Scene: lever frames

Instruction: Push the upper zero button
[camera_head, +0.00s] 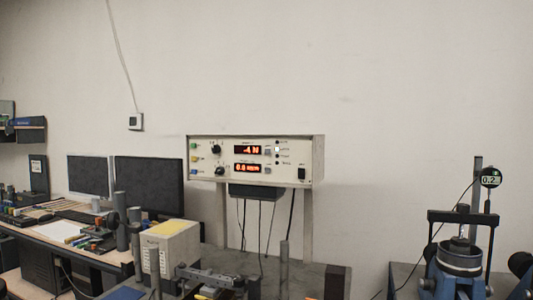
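A small upper button (267,152) sits just right of the upper display, and a similar lower button (267,171) sits right of the lower one. Their labels are too small to read. Neither of my grippers can be made out in the view, and nothing covers the front of the box.
A bench (235,262) with metal fixtures stands below the box. Cables hang under it. Two monitors (149,183) stand on a desk at the left. A blue test apparatus (461,258) with a dial gauge (490,177) stands at the right. The wall around the box is clear.

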